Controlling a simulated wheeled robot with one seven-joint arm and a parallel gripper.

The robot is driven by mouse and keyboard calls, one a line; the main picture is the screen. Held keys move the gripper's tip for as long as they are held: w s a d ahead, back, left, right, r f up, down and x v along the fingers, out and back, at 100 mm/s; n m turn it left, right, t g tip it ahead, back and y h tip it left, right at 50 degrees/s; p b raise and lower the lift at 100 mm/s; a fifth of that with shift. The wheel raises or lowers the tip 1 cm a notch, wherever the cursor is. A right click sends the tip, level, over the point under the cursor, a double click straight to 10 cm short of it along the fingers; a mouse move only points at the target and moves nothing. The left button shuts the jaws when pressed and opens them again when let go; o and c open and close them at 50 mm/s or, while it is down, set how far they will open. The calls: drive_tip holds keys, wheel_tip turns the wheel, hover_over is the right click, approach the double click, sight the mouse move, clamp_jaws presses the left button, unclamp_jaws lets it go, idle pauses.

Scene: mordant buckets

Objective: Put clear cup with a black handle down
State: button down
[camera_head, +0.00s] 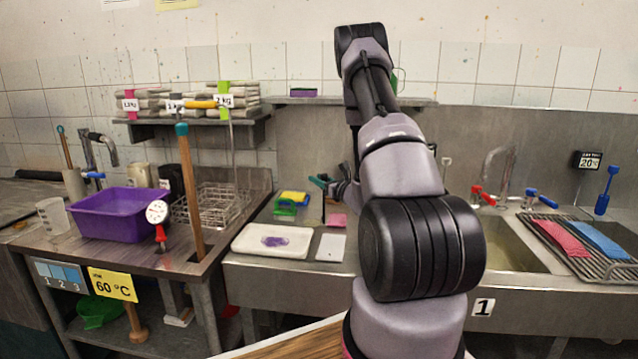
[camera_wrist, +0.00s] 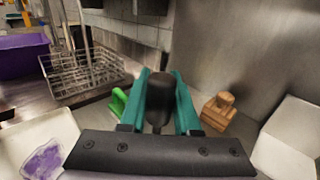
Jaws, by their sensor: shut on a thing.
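My gripper (camera_head: 323,182) is above the steel counter, left of the sink, in the head view. Its teal fingers (camera_wrist: 159,100) show in the wrist view, shut on a dark, rounded piece. This piece looks like the black handle (camera_wrist: 157,92) of the clear cup. The cup's clear part cannot be made out in either view. I cannot tell whether the cup touches the counter.
A white tray (camera_head: 248,240) with a purple patch and a white card (camera_head: 330,247) lie on the counter. A wire rack (camera_wrist: 70,82) and purple tub (camera_head: 112,222) stand left.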

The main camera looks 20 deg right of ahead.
drive_tip(key=shift+f, duration=0.4)
drive_tip(key=c, duration=0.6)
unclamp_jaws()
